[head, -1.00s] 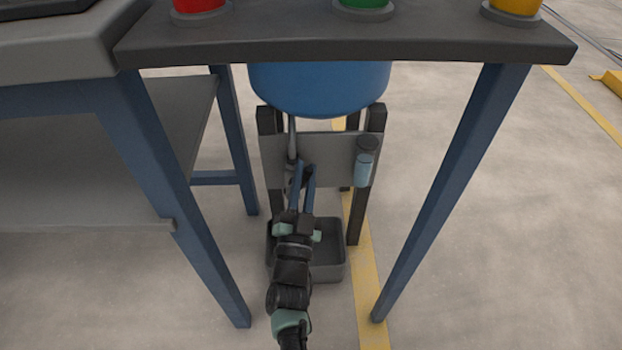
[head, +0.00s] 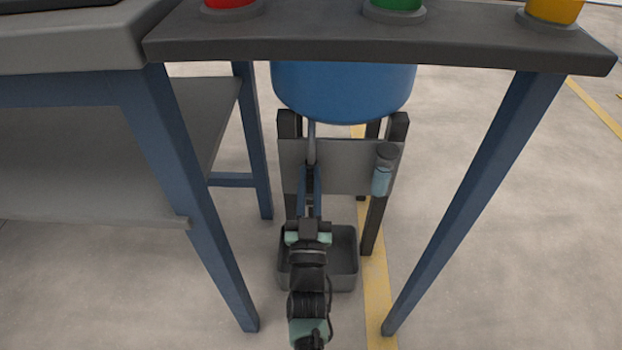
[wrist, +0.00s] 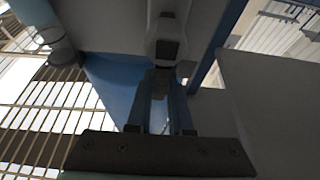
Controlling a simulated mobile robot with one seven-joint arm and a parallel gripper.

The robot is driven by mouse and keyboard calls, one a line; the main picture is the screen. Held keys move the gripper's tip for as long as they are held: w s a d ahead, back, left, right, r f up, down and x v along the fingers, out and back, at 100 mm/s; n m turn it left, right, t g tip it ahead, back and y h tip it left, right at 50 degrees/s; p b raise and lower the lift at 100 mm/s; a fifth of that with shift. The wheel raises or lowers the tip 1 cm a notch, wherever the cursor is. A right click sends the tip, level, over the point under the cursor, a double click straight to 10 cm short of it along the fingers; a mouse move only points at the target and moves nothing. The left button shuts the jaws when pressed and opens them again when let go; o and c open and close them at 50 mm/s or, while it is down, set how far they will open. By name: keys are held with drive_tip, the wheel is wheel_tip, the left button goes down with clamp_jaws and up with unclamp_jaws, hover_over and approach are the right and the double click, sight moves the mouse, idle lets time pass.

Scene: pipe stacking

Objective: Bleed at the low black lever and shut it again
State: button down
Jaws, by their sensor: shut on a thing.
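My gripper (head: 311,182) reaches under the stand with its two blue fingers pointing up at the low end of a grey pipe (head: 312,145). The wrist view shows the fingertips (wrist: 163,84) closed on a small dark piece, which I take for the black lever (wrist: 162,78), just below a pale valve body (wrist: 167,40). The lever is mostly hidden by the fingers in the head view, and its exact angle is hard to tell. A dark open tray (head: 345,270) stands on the floor below, partly behind my arm. No liquid shows.
A blue tank (head: 345,88) hangs above a grey panel (head: 345,165). A dark-capped, pale blue cylinder (head: 382,178) is at the panel's right. Blue table legs stand left (head: 190,190) and right (head: 465,190). The floor right of the stand is clear.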

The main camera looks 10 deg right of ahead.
drive_tip(key=shift+a, duration=0.15)
drive_tip(key=c, duration=0.8)
unclamp_jaws()
drive_tip(key=shift+s, duration=0.1)
drive_tip(key=p+v, duration=0.4)
drive_tip(key=v, duration=0.8)
drive_tip(key=shift+s+f+p, duration=0.2)
drive_tip(key=shift+s+p, duration=0.15)
drive_tip(key=shift+p, duration=0.05)
